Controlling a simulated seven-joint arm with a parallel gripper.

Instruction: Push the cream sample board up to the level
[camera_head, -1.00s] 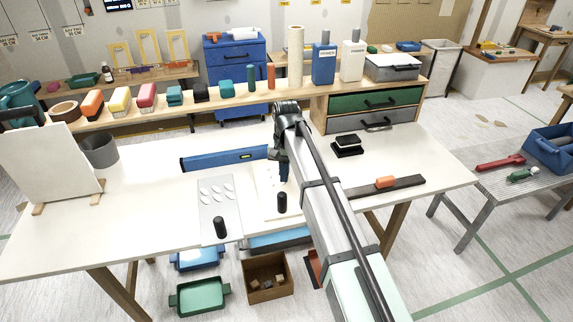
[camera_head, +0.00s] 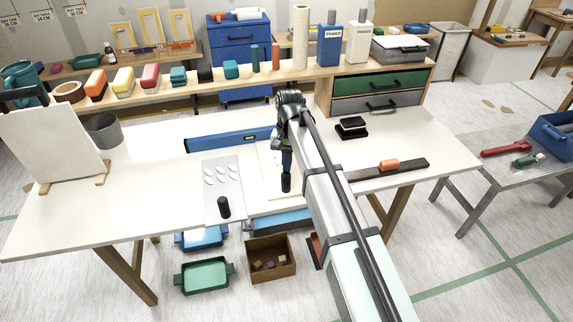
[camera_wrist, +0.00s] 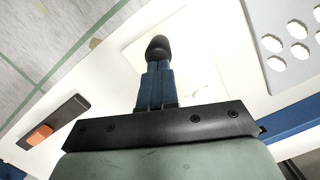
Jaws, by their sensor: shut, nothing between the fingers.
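The cream sample board (camera_head: 267,183) lies flat on the pale table, with an upright black knob (camera_head: 286,183) on it. In the wrist view the board (camera_wrist: 197,45) shows with the knob (camera_wrist: 158,47) just beyond my fingertips. My gripper (camera_head: 287,170) is shut and empty, pointing down over the board, its blue fingers right at the knob. I cannot tell whether they touch it. The blue level (camera_head: 230,139) lies across the table behind the boards; its right end is hidden by my arm. The board's far edge is partly hidden, so its gap to the level is unclear.
A grey board (camera_head: 222,187) with white ovals and its own black knob lies left of the cream board. A dark strip with an orange block (camera_head: 389,165) and a black stacked item (camera_head: 351,128) lie to the right. A shelf (camera_head: 200,92) stands behind.

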